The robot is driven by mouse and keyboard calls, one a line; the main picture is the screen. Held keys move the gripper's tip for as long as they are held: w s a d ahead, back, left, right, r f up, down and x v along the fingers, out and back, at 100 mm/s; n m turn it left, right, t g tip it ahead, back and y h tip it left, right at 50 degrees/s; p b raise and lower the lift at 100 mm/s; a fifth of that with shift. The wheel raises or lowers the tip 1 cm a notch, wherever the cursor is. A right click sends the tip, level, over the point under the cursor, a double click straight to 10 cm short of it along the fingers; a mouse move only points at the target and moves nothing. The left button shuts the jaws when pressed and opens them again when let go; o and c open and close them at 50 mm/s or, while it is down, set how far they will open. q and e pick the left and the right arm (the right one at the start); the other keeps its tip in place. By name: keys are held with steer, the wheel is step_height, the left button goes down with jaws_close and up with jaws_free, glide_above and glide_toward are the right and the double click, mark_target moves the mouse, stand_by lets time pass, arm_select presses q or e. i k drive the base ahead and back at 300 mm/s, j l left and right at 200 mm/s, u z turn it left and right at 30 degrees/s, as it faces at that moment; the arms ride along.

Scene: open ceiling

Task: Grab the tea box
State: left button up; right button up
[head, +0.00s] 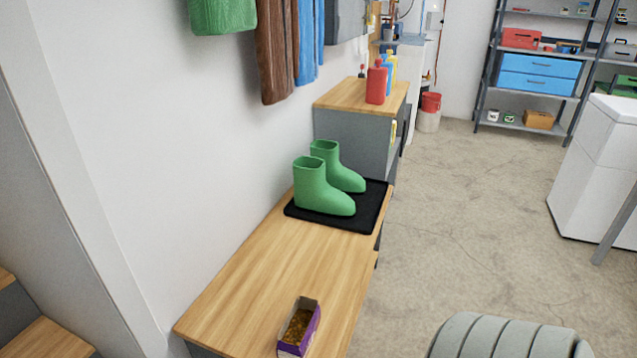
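An open purple box (312,331), likely the tea box, stands near the front right edge of the wooden bench (262,260). Its inside shows brown contents, and its top is open. The box stands apart from other objects on the bench. Neither of my grippers shows in the head view.
Green boots (322,192) stand on a black mat (360,217) at the bench's far end. Red, blue and yellow bottles (376,82) stand on a cabinet behind. Clothes (277,55) hang on the left wall. The bench's middle and the floor at right (460,220) are clear.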

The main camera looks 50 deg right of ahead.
mark_target(296, 338)
steer(key=k+j+z, duration=0.1)
steer(key=z, duration=1.2)
steer(key=k+j+z, duration=0.1)
steer(key=j, duration=0.2)
